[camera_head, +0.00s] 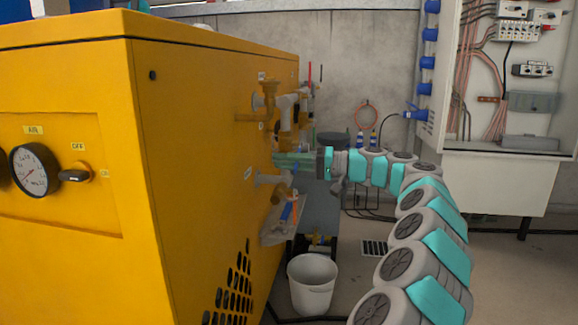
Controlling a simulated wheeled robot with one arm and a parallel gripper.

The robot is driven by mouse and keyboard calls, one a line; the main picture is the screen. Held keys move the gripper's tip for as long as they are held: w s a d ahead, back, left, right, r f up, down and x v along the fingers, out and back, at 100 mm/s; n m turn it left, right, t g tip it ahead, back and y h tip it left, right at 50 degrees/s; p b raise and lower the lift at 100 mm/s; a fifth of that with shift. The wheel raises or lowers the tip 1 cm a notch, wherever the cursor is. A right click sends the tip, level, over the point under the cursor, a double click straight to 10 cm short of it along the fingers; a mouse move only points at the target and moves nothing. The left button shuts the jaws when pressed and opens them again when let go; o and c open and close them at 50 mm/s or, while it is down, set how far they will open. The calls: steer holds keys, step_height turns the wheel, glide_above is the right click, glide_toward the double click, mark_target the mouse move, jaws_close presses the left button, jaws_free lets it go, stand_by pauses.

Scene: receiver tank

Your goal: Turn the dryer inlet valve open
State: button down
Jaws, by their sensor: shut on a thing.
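My gripper (284,160) reaches left to the pipework on the side of the yellow dryer cabinet (205,140). Its jaws are shut on a part there, which appears to be the dryer inlet valve's handle. The jaws largely hide that part, so its angle cannot be told. Brass and grey fittings (266,95) stick out of the cabinet above the gripper. A grey pipe stub (270,179) with a brass elbow sits just below it. A thin upright red handle (308,73) shows behind the upper fittings.
A blue and orange item (288,211) hangs by a clear bag below the lower pipe. A white bucket (312,283) stands on the floor. The cabinet front has a gauge (34,169) and a black switch (74,175). An open electrical cabinet (510,75) stands at right.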

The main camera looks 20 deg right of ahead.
steer(key=shift+w+f+n+b, duration=0.1)
steer(key=shift+f+n+b, duration=0.25)
steer(key=shift+n, duration=0.15)
steer(key=c, duration=0.8)
jaws_free()
steer(key=shift+r, duration=0.1)
steer(key=shift+d, duration=0.2)
steer(key=shift+p+v, duration=0.7)
steer(key=shift+v, duration=3.1)
